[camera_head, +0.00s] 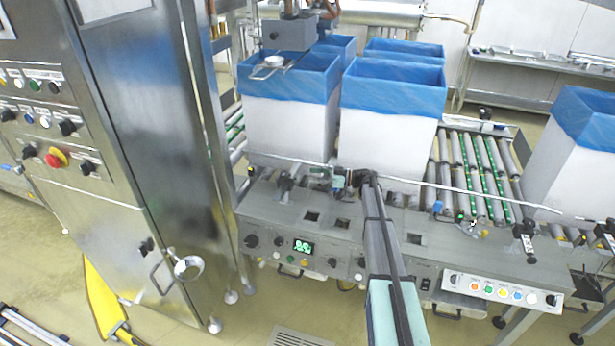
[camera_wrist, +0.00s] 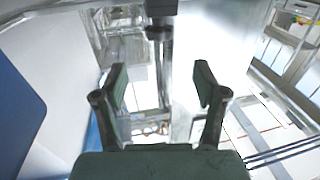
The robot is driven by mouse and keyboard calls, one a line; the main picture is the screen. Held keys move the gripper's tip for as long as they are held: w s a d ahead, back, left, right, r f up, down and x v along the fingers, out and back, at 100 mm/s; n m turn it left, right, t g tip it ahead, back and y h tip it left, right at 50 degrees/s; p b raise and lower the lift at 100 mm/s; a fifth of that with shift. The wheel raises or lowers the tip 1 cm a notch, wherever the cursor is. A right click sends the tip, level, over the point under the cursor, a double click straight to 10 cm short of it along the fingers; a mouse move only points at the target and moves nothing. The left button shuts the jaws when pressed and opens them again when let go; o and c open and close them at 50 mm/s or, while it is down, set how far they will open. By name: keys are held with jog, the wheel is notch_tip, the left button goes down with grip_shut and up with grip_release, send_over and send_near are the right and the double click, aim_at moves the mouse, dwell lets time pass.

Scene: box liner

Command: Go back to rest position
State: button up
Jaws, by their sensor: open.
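My gripper shows in the wrist view (camera_wrist: 161,86) with its two green-grey fingers spread apart and nothing between them. In the head view my arm reaches up from the bottom, and the gripper end (camera_head: 338,181) is small and partly hidden by the arm. It appears in front of the white boxes, near the machine's front rail. A white box with a blue liner (camera_head: 393,87) stands right behind it. Another blue-lined box (camera_head: 290,82) stands to its left under a grey machine head (camera_head: 289,34).
A tall steel cabinet (camera_head: 150,130) stands at left. The control console (camera_head: 330,235) spans below the boxes. A roller conveyor (camera_head: 470,170) runs right to another lined box (camera_head: 575,150). A blue surface (camera_wrist: 18,105) fills the wrist view's left edge. A yellow floor stand (camera_head: 103,300) is at lower left.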

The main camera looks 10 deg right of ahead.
dwell(0.4)
